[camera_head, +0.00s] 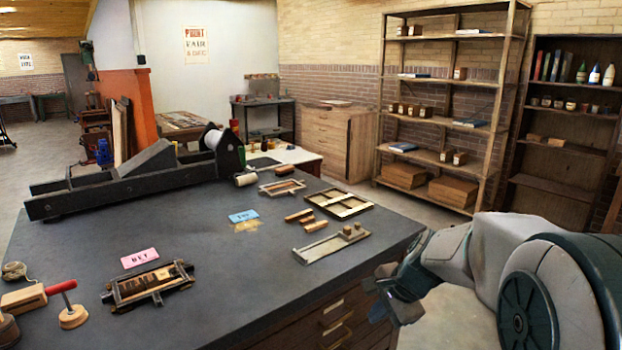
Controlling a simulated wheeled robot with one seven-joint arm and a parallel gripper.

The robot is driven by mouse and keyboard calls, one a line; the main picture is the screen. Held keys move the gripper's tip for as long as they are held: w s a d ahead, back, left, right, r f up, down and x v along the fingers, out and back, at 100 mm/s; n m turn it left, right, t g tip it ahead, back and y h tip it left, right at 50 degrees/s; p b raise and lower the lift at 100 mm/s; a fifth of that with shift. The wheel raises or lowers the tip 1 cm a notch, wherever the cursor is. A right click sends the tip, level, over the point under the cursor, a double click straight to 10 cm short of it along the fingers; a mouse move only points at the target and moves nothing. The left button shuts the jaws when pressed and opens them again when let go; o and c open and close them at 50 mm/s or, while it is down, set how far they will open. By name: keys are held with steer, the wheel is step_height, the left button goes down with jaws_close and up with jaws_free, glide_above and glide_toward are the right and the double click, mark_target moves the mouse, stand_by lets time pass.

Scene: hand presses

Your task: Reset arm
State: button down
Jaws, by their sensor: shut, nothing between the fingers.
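My arm (500,262) is at the lower right, folded, beside the right edge of the dark worktable (215,290). My gripper (385,292) is at the arm's left end, off the table's right side and apart from everything on it. It is small and dark in this view, its fingers are partly hidden, and it holds nothing that I can see.
A press (135,178) with a roller stands along the table's back left. A pink card (140,258), a blue card (243,216), a wooden frame (340,204) and a red-handled tool (73,315) lie on the table. Shelves (447,105) stand behind. The table's front middle is clear.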

steer(key=s+r+n+h+p, duration=0.1)
steer(key=s+r+n, duration=0.1)
steer(key=s+n, duration=0.4)
steer(key=s+d+r+n+h+p, duration=0.1)
steer(key=s+r+n+h+p, duration=0.1)
steer(key=s+n, duration=0.5)
steer(key=s+r, duration=0.1)
steer(key=s, duration=0.5)
steer(key=shift+s+r+g+h, duration=0.15)
steer(key=shift+s+g+h, duration=0.15)
steer(key=shift+s+g, duration=0.1)
